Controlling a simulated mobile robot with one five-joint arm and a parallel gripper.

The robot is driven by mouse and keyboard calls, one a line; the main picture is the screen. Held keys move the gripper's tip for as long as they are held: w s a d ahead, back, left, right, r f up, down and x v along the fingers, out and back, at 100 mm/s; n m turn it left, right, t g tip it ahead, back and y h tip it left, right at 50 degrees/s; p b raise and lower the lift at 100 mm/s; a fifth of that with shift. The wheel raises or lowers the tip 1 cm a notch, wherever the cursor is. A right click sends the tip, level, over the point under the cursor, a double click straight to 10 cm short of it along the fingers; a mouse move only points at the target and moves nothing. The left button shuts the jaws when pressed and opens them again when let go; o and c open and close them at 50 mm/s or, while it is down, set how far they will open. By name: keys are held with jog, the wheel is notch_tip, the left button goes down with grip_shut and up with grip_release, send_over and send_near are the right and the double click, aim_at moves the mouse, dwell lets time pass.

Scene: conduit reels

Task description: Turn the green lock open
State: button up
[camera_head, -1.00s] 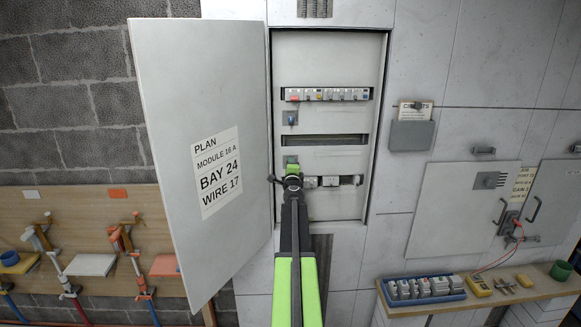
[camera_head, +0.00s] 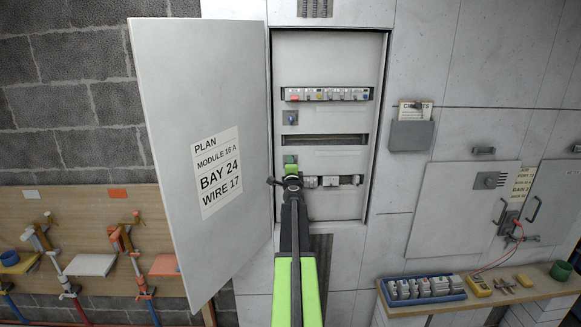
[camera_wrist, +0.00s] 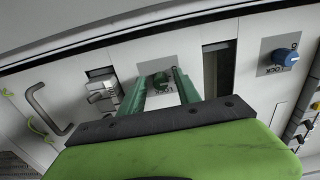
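The green lock (camera_head: 290,159) is on a grey plate inside the open wall cabinet, low on its left side. My gripper (camera_head: 290,169) is just in front of and below the lock in the head view. In the wrist view my gripper (camera_wrist: 160,84) has its fingers spread, one on each side of the knob, with gaps visible. Whether the fingertips touch the plate cannot be told.
A blue knob (camera_head: 291,118) on a similar plate is above the green lock; it also shows in the wrist view (camera_wrist: 285,57). Breakers (camera_head: 328,95) and a dark slot (camera_head: 325,140) are nearby. The open cabinet door (camera_head: 200,100) stands close on the left.

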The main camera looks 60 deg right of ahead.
jog(key=v, duration=1.7)
jog(key=shift+s+a, duration=0.15)
jog(key=shift+a, duration=0.05)
